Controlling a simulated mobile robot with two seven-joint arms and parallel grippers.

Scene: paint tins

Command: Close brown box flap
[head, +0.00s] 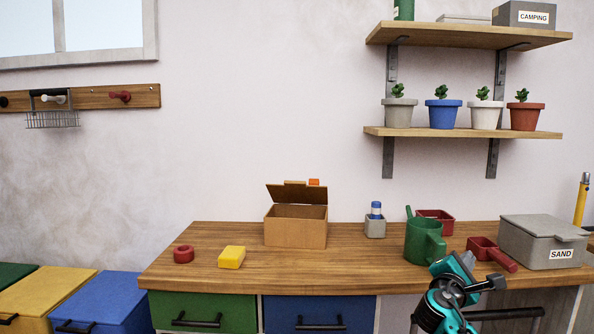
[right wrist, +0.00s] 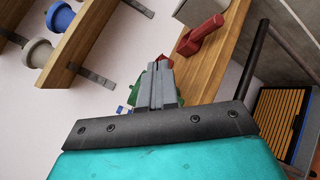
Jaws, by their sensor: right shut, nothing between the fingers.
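The brown box (head: 295,232) stands near the back of the wooden workbench. Its flap (head: 298,193) is raised and leans up behind the opening, so the box is open. My right gripper (head: 455,280) is at the front right of the bench in the head view, well to the right of the box and apart from it. In the right wrist view its fingers (right wrist: 158,75) are together and empty, with green and red objects beyond. The box cannot be made out in the right wrist view. My left gripper is not in view.
On the workbench (head: 350,268) are a red ring (head: 183,254), a yellow block (head: 231,257), a grey pot with a blue item (head: 375,224), a green watering can (head: 424,243), a red scoop (head: 490,252) and a grey SAND box (head: 541,245). The bench front between block and can is clear.

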